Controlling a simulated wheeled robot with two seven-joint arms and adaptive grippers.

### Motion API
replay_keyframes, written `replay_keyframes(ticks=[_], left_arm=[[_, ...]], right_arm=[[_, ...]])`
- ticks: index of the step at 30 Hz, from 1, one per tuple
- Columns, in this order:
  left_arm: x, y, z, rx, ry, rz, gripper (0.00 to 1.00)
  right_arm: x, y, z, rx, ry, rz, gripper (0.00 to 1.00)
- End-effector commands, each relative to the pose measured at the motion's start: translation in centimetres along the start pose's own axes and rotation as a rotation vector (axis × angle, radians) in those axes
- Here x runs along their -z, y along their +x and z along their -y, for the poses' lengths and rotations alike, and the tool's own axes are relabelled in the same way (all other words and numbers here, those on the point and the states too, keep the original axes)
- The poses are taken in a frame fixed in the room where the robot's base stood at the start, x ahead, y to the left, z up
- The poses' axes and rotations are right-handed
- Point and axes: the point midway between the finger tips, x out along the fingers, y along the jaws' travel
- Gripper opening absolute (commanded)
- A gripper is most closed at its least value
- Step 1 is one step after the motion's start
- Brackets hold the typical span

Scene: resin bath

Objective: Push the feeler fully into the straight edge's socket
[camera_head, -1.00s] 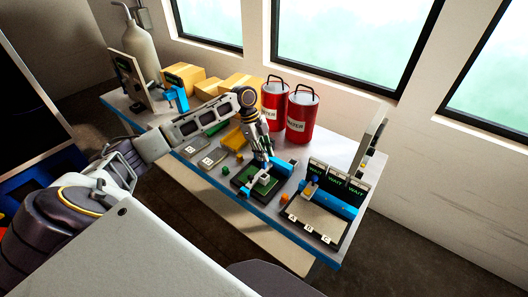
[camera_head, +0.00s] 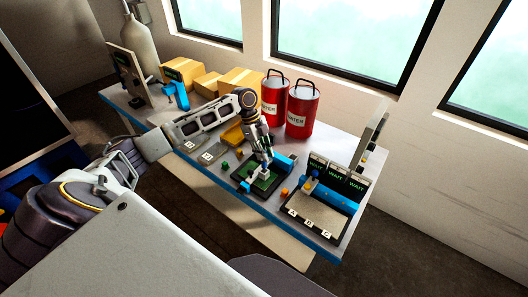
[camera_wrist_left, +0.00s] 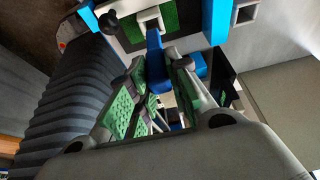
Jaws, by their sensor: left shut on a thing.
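My left gripper (camera_head: 264,166) points down over a dark-framed green mat (camera_head: 257,192) on the table. In the left wrist view the gripper (camera_wrist_left: 160,88) is shut on a blue piece (camera_wrist_left: 155,58), which looks like the feeler. The far end of the blue piece meets or overlaps a white block (camera_wrist_left: 149,20) on the mat, apparently the straight edge's socket. How deep the piece sits cannot be told. In the head view the gripper partly hides the white part (camera_head: 247,184). My right gripper is not in view.
A blue block (camera_head: 285,163) stands right of the mat. A tray (camera_head: 314,216) with lettered tags and WAIT displays (camera_head: 337,176) stands further right. Two red canisters (camera_head: 301,108) and cardboard boxes (camera_head: 242,77) stand behind. Grey pads (camera_head: 211,153) lie to the left.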

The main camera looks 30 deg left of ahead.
Motion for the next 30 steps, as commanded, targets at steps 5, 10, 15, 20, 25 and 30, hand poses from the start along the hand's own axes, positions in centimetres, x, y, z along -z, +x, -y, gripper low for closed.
replay_keyframes(ticks=[5, 10, 15, 20, 25, 30], left_arm=[[-0.2, 0.6, 0.0, -0.001, -0.001, 0.000, 0.00], [-0.4, 1.1, 0.0, -0.001, -0.001, 0.000, 0.00], [-0.6, 1.5, 0.0, -0.002, -0.001, -0.001, 0.00], [-0.8, 2.0, 0.0, -0.002, 0.000, -0.001, 0.00], [-1.0, 2.4, 0.0, -0.001, 0.000, -0.001, 0.00], [-1.2, 2.9, 0.0, 0.000, 0.000, 0.000, 0.00]], right_arm=[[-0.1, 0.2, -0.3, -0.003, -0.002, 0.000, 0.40], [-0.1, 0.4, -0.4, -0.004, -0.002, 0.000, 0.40], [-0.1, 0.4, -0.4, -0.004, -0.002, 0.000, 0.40], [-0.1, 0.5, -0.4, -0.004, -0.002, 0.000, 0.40], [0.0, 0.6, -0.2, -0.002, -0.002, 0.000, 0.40], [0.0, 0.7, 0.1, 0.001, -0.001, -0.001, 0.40]])
